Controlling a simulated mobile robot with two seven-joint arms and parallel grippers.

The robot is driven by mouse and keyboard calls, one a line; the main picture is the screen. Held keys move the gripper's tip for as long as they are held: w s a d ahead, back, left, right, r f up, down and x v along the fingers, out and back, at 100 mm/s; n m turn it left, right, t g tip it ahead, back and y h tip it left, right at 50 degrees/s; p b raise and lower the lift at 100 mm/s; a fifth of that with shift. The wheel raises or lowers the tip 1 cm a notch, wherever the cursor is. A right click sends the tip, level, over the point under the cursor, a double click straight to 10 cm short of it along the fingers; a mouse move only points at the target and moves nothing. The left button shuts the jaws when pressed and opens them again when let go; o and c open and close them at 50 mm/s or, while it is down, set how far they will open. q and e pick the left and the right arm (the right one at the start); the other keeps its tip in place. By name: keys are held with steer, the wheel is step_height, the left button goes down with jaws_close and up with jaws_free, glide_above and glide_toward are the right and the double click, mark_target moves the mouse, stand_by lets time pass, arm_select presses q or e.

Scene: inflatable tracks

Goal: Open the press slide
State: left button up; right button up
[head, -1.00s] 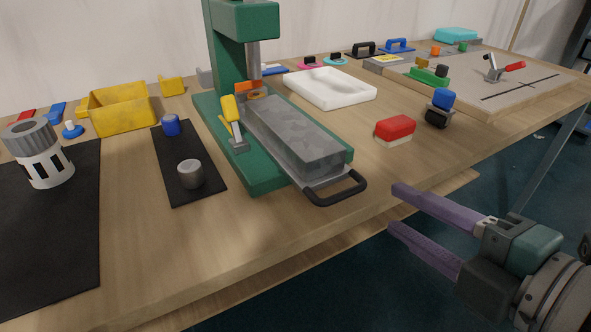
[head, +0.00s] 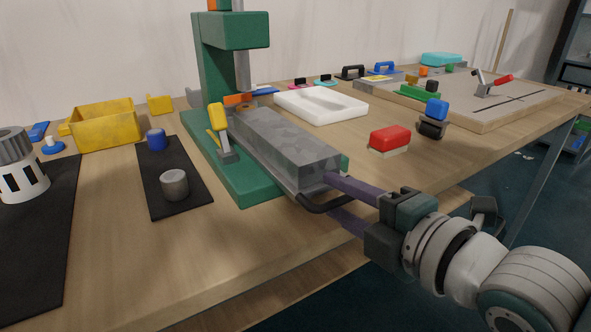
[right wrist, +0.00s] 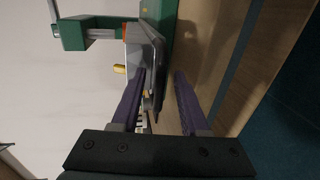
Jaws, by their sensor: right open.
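The green press (head: 232,75) stands near the table's front edge, with a grey metal slide block (head: 285,145) lying along its base. A black loop handle (head: 315,205) sticks out from the slide's front end. My right gripper (head: 334,196) is at this handle with its purple fingers open, one above and one below in the head view. In the right wrist view the dark handle (right wrist: 156,75) lies between the two spread fingers, closer to the left one. Whether a finger touches it I cannot tell. The handle's right part is hidden behind the fingers. My left gripper is not in view.
A yellow-handled lever (head: 218,130) stands on the press beside the slide. A red block (head: 389,139) and a blue-topped black piece (head: 433,118) sit to the right. A black mat (head: 172,160) with two small cylinders lies left. Free room lies before the table's front edge.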

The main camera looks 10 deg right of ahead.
jaws_close()
stand_by(0.4)
stand_by(1.1)
